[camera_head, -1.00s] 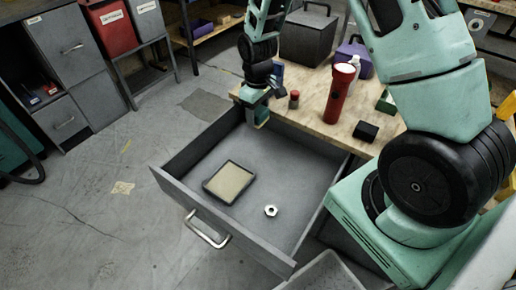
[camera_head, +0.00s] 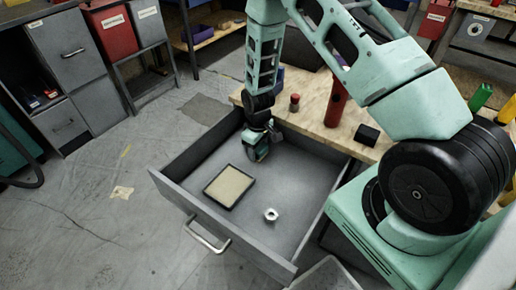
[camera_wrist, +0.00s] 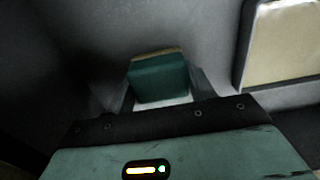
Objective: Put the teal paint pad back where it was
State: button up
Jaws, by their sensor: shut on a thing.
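The teal paint pad (camera_wrist: 158,79) is between my gripper's fingers in the wrist view, with a tan edge along its top. In the head view my gripper (camera_head: 257,153) is shut on it inside the open grey drawer (camera_head: 300,180), near the drawer's back left. The pad shows there only as a small teal patch, and I cannot tell whether it touches the drawer floor.
A dark-rimmed tray with a beige inside (camera_head: 229,186) lies in the drawer, and shows at the wrist view's upper right (camera_wrist: 284,40). A metal nut (camera_head: 271,214) lies to its right. The wooden bench (camera_head: 310,110) holds a red flashlight (camera_head: 336,105), a red-capped jar (camera_head: 294,103) and a black block (camera_head: 367,135).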

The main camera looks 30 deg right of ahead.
jog(key=o, duration=1)
jog(key=shift+f, duration=0.1)
jog(key=shift+c, duration=0.2)
notch_tip(320, 180, up, 12)
jog(key=s+a+r, duration=0.4)
jog(key=a+r, duration=0.4)
jog(key=a, duration=0.1)
jog(key=s+a+r+n, duration=0.1)
jog(key=s+a+r, duration=0.2)
jog(key=s, duration=0.4)
jog(key=s+a+r+n, duration=0.1)
jog(key=s+a+r, duration=0.2)
jog(key=s+r, duration=0.2)
jog(key=s+a+r+n, duration=0.1)
jog(key=s+a+r, duration=0.3)
jog(key=s, duration=0.7)
jog(key=shift+y+p, duration=0.3)
jog(key=shift+p, duration=0.05)
